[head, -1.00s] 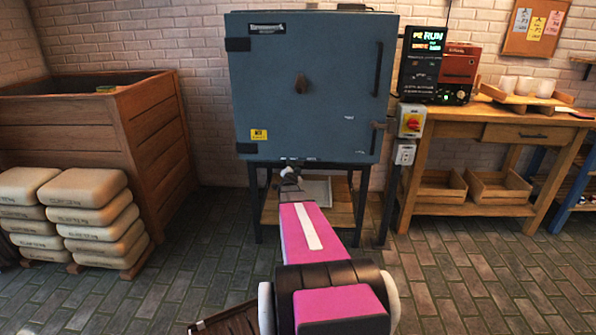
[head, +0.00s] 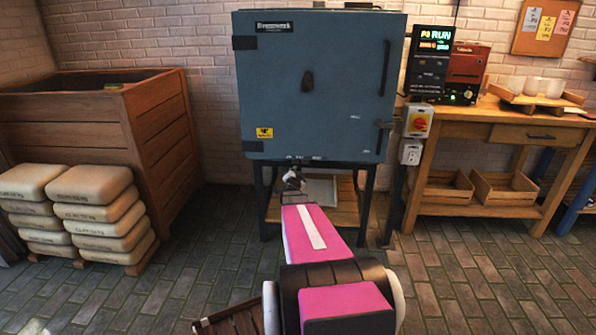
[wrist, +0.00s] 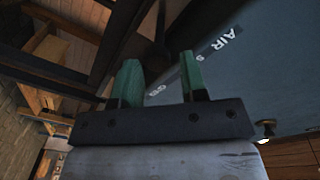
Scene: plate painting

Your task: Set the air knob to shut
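The blue kiln (head: 350,110) stands against the back wall, with small pale markings along its lower front edge. In the wrist view its dark blue face (wrist: 275,60) carries the letters AIR and other pale marks. A dark, narrow part (wrist: 160,40) beyond the fingertips may be the air knob; it is too dark to tell its setting. My gripper (wrist: 160,78) has two green fingers apart, with nothing clearly between them. In the head view my gripper (head: 293,178) is just below the kiln's lower edge, and the air knob cannot be made out there.
A control box (head: 430,65) and a red-yellow switch (head: 418,121) are right of the kiln. A wooden workbench (head: 480,125) stands further right. A wooden bin (head: 150,125) and stacked bags (head: 95,200) are at the left.

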